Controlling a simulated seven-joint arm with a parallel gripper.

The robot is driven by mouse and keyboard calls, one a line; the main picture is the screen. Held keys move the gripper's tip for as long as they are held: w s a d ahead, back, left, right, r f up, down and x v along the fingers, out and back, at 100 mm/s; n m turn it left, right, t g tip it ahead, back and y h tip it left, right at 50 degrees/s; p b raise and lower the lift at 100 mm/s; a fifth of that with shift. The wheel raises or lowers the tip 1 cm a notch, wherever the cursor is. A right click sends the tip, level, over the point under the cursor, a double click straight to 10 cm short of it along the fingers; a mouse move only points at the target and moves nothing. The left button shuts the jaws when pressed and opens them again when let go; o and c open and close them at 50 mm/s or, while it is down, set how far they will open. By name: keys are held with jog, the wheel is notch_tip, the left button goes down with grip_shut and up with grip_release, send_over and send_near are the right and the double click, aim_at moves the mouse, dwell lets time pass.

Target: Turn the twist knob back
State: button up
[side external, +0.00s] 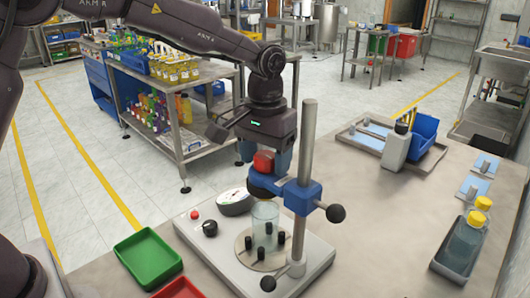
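The device's white base (190,242) stands on the table. A round black knob (209,228) sits on its left part, beside a small red button (194,214) and a dial gauge (236,203). I take this black knob as the twist knob; its turn angle is too small to read. My gripper (262,150) is above the device, by the red and blue head (263,162) on the column. Its fingers are largely hidden or blend with the head, so I cannot tell whether it is open or touching it. It is well above the black knob.
A clear jar (265,218) stands among black pegs on a round plate under the head. The grey column (304,150) with its blue clamp (302,196) rises close to my gripper. Green (148,258) and red (181,288) trays lie left. The table's right middle is clear.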

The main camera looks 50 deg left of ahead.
aim_at(256, 157)
jog(key=shift+o, duration=1.2)
jog(key=shift+r, duration=3.55)
jog(key=shift+w, duration=0.1)
jog(key=shift+s+a+f+m, duration=0.25)
jog(key=shift+s+f+m, duration=0.45)
jog(key=shift+s+f, duration=0.3)
jog(key=s+a+r+t, duration=0.1)
jog(key=s+a+t, duration=0.1)
jog(key=s, duration=0.5)
jog(key=s+a+r+t, duration=0.1)
jog(key=s+a, duration=0.3)
jog(key=s, duration=0.4)
jog(key=s+a+r+m+t, duration=0.1)
jog(key=s+a+r+t, duration=0.1)
jog(key=s, duration=0.5)
jog(key=shift+s+a+r+t, duration=0.3)
jog(key=shift+a+r, duration=0.15)
jog(key=shift+a, duration=0.3)
